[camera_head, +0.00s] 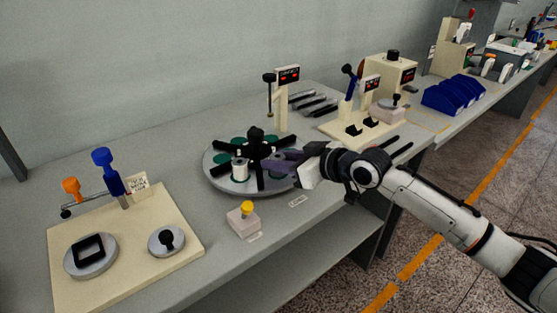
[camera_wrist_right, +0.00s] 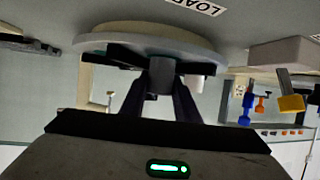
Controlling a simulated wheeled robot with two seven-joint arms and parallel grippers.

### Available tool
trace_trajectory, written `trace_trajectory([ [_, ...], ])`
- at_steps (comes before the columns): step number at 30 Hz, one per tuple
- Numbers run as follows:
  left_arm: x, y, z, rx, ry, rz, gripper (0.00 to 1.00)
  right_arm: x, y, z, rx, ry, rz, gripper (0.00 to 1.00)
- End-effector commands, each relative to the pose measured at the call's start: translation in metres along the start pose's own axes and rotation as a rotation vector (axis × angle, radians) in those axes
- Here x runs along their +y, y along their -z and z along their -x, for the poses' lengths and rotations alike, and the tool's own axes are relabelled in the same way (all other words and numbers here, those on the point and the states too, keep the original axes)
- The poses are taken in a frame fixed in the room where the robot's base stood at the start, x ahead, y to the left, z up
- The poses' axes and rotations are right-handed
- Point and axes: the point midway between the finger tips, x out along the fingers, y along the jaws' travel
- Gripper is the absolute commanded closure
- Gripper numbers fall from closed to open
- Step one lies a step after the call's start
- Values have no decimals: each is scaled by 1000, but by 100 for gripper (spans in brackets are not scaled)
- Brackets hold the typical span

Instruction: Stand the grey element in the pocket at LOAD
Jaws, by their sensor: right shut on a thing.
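A round grey turntable (camera_head: 215,184) with black radial arms and green pockets stands mid-bench; it shows upside down in the right wrist view (camera_wrist_right: 205,50). My right gripper (camera_head: 272,165) reaches over its right side, near the LOAD label (camera_head: 298,201). In the right wrist view, its fingers (camera_wrist_right: 160,90) are shut on the grey element (camera_wrist_right: 162,72), a short cylinder at the turntable's face. I cannot tell whether it is seated in a pocket. The head view hides it behind the gripper. A white element (camera_head: 240,170) stands upright in another pocket. My left gripper is out of view.
A cream box with a yellow button (camera_head: 244,218) sits in front of the turntable. A cream board with discs (camera_head: 125,250) lies at left. A display post (camera_head: 285,98) and a cream fixture (camera_head: 355,128) stand behind and right. The front edge of the bench is clear.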

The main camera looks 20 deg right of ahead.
Motion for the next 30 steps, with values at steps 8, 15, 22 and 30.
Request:
trace_trajectory([
  [8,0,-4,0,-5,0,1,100,0,-2,-1,1,0,0,94],
  [15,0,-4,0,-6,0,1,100,0,-2,-1,-1,1,0,53],
  [22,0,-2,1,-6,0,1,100,0,1,3,-1,0,1,53],
  [30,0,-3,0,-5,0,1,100,1,-1,54,-4,-2,3,53],
])
